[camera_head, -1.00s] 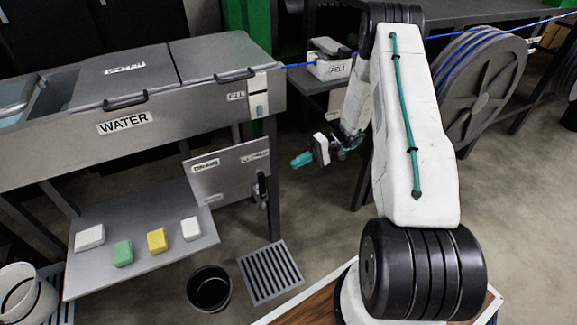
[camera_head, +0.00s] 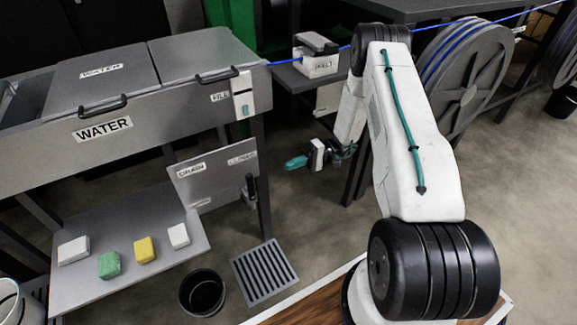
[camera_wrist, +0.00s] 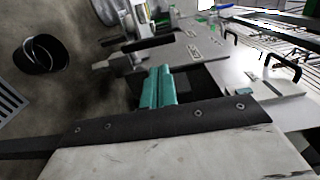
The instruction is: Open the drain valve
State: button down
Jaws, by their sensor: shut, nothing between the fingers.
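The drain valve is a black upright handle (camera_head: 250,190) at the right edge of a grey panel (camera_head: 215,178) labelled DRAIN, under the water tank. My gripper (camera_head: 288,163) is to the right of the handle and a little higher in the head view, apart from it. In the wrist view my teal fingers (camera_wrist: 160,68) are together with nothing between them. The black handle (camera_wrist: 150,43) appears just beyond the fingertips there, with a gap that I cannot judge exactly.
The grey water tank (camera_head: 150,115) stands above a shelf (camera_head: 95,285) with several coloured blocks. A black bucket (camera_head: 202,292) and a floor grate (camera_head: 264,272) lie below. A blue cable (camera_head: 400,38) runs from the tank past a reel (camera_head: 462,75).

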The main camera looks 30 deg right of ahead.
send_near(249, 184)
jog(key=a, duration=0.2)
jog(key=w+a, duration=0.1)
jog(key=a, duration=0.2)
jog(key=shift+f, duration=0.15)
